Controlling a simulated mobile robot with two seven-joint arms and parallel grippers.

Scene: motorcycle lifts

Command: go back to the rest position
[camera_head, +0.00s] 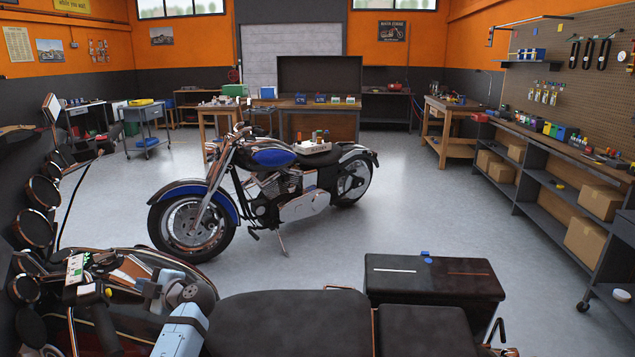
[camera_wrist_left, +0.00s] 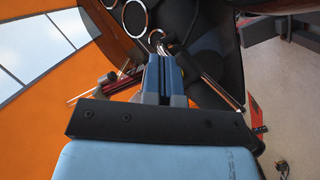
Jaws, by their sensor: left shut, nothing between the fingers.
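My left gripper (camera_head: 150,288) is low at the left in the head view, at the end of my light-blue arm link. It is over or beside the handlebar area of the near motorcycle; I cannot tell whether it touches anything. In the left wrist view my left gripper (camera_wrist_left: 163,65) points up the picture, with its fingers together and nothing held. Beyond its tips are round chrome-rimmed mirrors (camera_wrist_left: 135,17). My right gripper is in neither view.
The near motorcycle's black seat (camera_head: 290,322) and dark case (camera_head: 435,285) fill the bottom foreground. A blue motorcycle (camera_head: 265,190) stands mid-floor. A long workbench with shelves (camera_head: 545,150) lines the right wall. Grey floor (camera_head: 440,205) is open between them.

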